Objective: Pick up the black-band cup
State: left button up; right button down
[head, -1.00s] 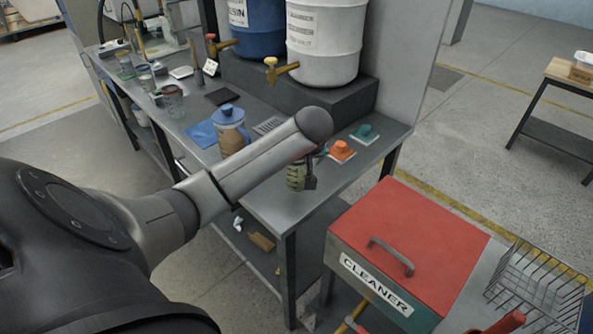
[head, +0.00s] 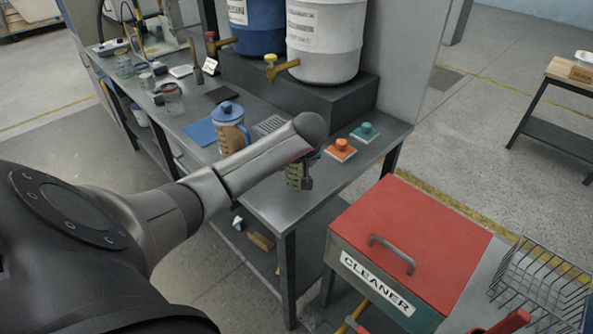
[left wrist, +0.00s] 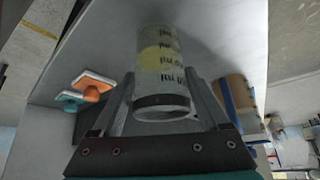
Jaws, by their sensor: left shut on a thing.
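The black-band cup (left wrist: 160,68) is a clear cup with printed marks, a yellowish tint and a black band near its rim, seen in the left wrist view. It also shows in the head view (head: 294,172), small and partly hidden, at the near right end of the workbench. My left gripper (left wrist: 162,86) is shut on it, one finger on each side. In the head view my left gripper (head: 301,180) is mostly hidden behind my own forearm. I cannot tell whether the cup's base touches the benchtop. My right gripper is not in view.
An orange-topped block (head: 341,149) and a teal-topped block (head: 365,132) sit right of the cup on the workbench (head: 290,209). A blue-lidded jug (head: 229,128) stands to the left. A red cleaner box (head: 410,235) and wire basket (head: 545,285) are at the right.

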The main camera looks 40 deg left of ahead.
pick_arm(q)
jog(key=c, duration=0.8)
jog(key=shift+o, duration=0.2)
